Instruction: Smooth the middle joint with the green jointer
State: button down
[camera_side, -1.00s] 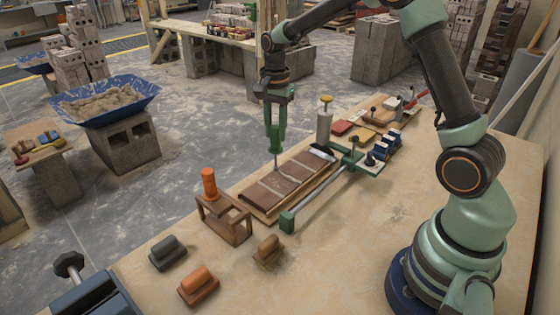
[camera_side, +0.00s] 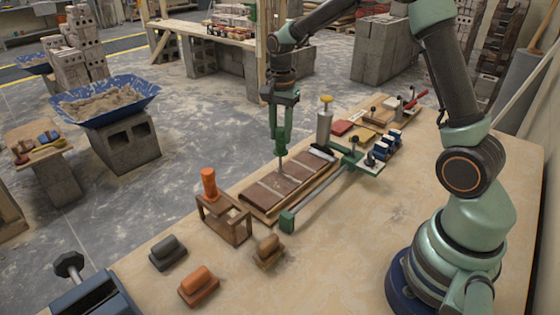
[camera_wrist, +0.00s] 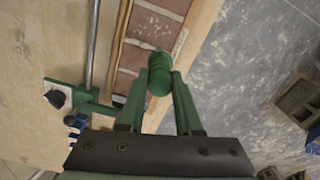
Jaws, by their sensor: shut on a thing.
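My gripper (camera_side: 281,112) is shut on the green jointer (camera_side: 281,140), which hangs upright with its thin metal rod pointing down. The rod's lower end is at the brick panel (camera_side: 302,174), near its middle; I cannot tell whether it touches or which joint it is at. The panel is reddish-brown with pale joints and lies in a wooden frame. In the wrist view, the jointer's round green handle (camera_wrist: 160,74) sits between my gripper's fingers (camera_wrist: 160,88) and hides part of the bricks (camera_wrist: 157,30) and the rod.
A green-ended metal bar (camera_side: 318,195) runs along the panel's near side. A wooden stand with an orange-handled tool (camera_side: 208,183) is to the left. Grey (camera_side: 167,252), orange (camera_side: 198,286) and brown (camera_side: 268,252) floats lie in front. The bench's front middle is clear.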

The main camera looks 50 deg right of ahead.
jog(key=shift+s+f, duration=0.1)
jog(key=shift+s, duration=0.65)
jog(key=shift+s, duration=0.65)
jog(key=shift+s, duration=0.65)
jog(key=shift+s, duration=0.85)
